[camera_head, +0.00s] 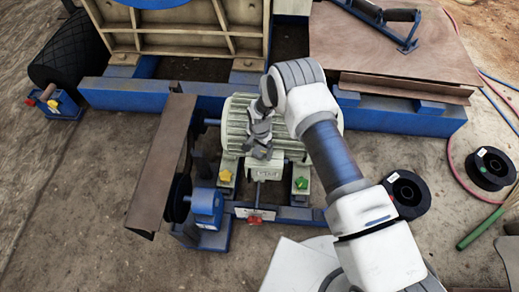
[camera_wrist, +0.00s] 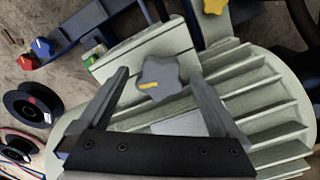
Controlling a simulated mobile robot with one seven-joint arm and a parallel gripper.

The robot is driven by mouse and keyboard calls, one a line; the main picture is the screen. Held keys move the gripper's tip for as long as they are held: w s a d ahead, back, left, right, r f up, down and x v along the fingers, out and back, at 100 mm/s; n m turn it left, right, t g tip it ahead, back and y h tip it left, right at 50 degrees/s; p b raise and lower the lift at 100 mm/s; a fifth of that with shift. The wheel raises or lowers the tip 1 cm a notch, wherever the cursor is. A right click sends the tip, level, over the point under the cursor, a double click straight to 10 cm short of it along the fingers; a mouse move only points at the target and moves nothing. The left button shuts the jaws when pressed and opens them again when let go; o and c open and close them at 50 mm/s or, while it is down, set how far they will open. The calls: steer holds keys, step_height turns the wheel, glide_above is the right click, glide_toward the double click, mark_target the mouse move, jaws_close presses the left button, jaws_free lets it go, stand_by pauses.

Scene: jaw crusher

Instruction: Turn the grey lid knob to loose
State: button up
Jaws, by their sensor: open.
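The grey lid knob (camera_wrist: 160,72) is a lobed knob with a yellow mark on its face, on the pale green lid (camera_wrist: 145,50) of the motor. In the wrist view it lies between the fingertips of my gripper (camera_wrist: 160,76). The jaws are open, one finger on each side, with a visible gap to the knob. I cannot tell how far above it the fingertips are. In the head view my gripper (camera_head: 260,150) is over the lid box on the ribbed motor (camera_head: 236,125) and hides most of the knob.
A yellow knob (camera_head: 225,177) and a green knob (camera_head: 301,183) flank the lid box. A red knob (camera_head: 255,220) is in front. A brown guard plate (camera_head: 163,160) stands at the left. Black spools (camera_head: 408,193) lie on the ground at right.

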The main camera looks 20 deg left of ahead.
step_height(320, 180, up, 17)
steer(key=p, duration=0.5)
steer(key=shift+r, duration=0.2)
step_height(320, 180, up, 15)
steer(key=t, duration=0.1)
glide_above(260, 151)
steer(key=w+d, duration=0.4)
steer(key=d, duration=0.2)
steer(key=d+r+n+t+y, duration=0.1)
steer(key=d+r, duration=0.9)
steer(key=r, duration=0.4)
steer(key=s+d+r+t, duration=0.2)
steer(key=s+d+r, duration=0.7)
steer(key=d+r, duration=0.25)
steer(key=s+d+r+n+t+h, duration=0.1)
steer(key=s+d, duration=0.3)
steer(key=s, duration=0.2)
steer(key=s+d+r+n+t, duration=0.1)
steer(key=s+d+r, duration=0.1)
steer(key=s+d, duration=0.35)
step_height(260, 151, up, 18)
steer(key=s+a+p, duration=0.1)
steer(key=p, duration=1.7)
steer(key=shift+s+f, duration=0.25)
steer(key=shift+s, duration=0.1)
